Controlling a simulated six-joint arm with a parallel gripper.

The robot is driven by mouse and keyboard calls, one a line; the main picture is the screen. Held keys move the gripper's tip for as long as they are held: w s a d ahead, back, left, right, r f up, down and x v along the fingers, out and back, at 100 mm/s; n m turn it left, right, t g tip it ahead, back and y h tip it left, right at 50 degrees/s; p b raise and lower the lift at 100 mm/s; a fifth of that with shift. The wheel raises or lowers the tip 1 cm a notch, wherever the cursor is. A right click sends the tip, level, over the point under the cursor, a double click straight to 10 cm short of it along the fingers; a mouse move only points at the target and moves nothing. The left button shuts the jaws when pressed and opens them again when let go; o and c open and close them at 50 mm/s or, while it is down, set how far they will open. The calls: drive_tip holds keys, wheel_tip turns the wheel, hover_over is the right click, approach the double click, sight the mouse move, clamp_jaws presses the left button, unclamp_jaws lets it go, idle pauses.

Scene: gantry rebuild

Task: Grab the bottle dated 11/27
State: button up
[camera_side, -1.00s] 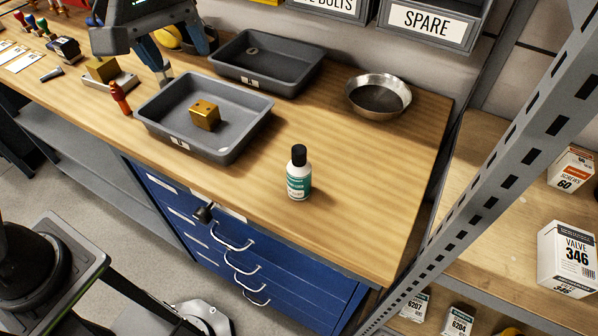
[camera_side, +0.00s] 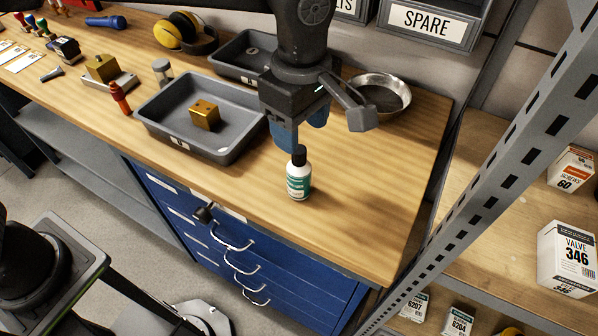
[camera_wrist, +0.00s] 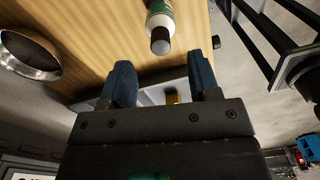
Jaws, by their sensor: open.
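A small white bottle (camera_side: 299,180) with a black cap and a green label stands upright on the bench, near its front edge. Its date is too small to read. In the wrist view the bottle (camera_wrist: 160,18) is at the top centre, cap towards me. My gripper (camera_side: 301,130) is open and empty, just behind the bottle in the side view. In the wrist view the bottle lies beyond the two blue fingertips, roughly in line with the gap between them. A small jar with a grey lid (camera_side: 162,72) stands behind the front tray.
A grey tray (camera_side: 160,136) holding a gold block (camera_side: 205,115) lies left of the bottle. A second grey tray (camera_side: 228,65) and a metal bowl (camera_side: 402,92) are behind. A shelf upright (camera_side: 470,190) rises at right. The bench right of the bottle is clear.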

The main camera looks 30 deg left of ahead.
sight(299, 155)
drive_tip(key=shift+a+f, duration=0.15)
drive_tip(key=shift+f, duration=3.05)
clamp_jaws()
